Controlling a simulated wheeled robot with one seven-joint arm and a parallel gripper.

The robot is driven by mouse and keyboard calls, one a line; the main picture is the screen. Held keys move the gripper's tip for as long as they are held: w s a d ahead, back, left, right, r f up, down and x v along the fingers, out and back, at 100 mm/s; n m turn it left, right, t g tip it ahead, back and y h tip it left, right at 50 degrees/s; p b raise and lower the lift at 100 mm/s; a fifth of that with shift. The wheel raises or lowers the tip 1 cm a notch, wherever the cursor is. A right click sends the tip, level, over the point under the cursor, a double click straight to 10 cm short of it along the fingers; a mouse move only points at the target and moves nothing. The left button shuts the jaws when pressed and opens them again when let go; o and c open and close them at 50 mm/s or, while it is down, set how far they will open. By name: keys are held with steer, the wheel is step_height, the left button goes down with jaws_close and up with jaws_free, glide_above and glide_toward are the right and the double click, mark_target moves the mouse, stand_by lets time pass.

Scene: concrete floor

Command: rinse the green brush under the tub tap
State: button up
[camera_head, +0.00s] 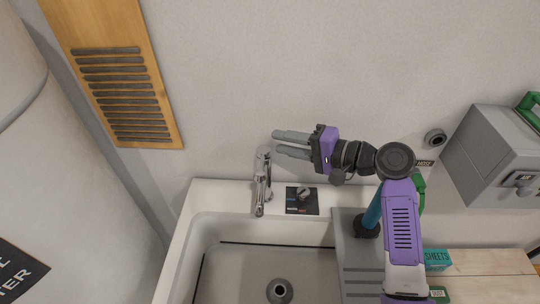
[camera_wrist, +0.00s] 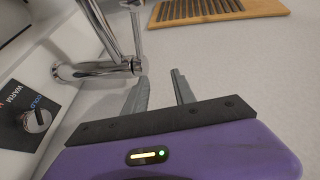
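The tub tap (camera_head: 262,185) is chrome and rises from the back rim of the white tub (camera_head: 207,200). In the wrist view the tap (camera_wrist: 98,69) stands close beside my fingers, to their left. My gripper (camera_head: 282,144) is near the wall, above and right of the tap in the head view. Its two grey fingers are apart with nothing between them, and the wrist view shows the same empty gap (camera_wrist: 160,90). A green piece (camera_head: 420,190) shows partly behind my arm on the right; I cannot tell whether it is the brush.
A knob (camera_head: 303,193) on a dark WARM/COLD plate sits right of the tap. A drain (camera_head: 280,291) is in the basin. A blue cylinder (camera_head: 372,212) stands at the right, partly behind my arm. A grey wall box (camera_head: 490,155) and a wooden shelf (camera_head: 490,264) are further right.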

mark_target(262, 161)
steer(key=s+a+f+n+g+y, duration=0.1)
steer(key=s+g+y, duration=0.1)
steer(key=s+g, duration=0.4)
steer(key=b+x, duration=0.3)
steer(key=x, duration=0.4)
steer(key=shift+a+f, duration=0.35)
steer(key=shift+f, duration=0.05)
steer(key=shift+s, duration=0.1)
jaws_close()
stand_by(0.8)
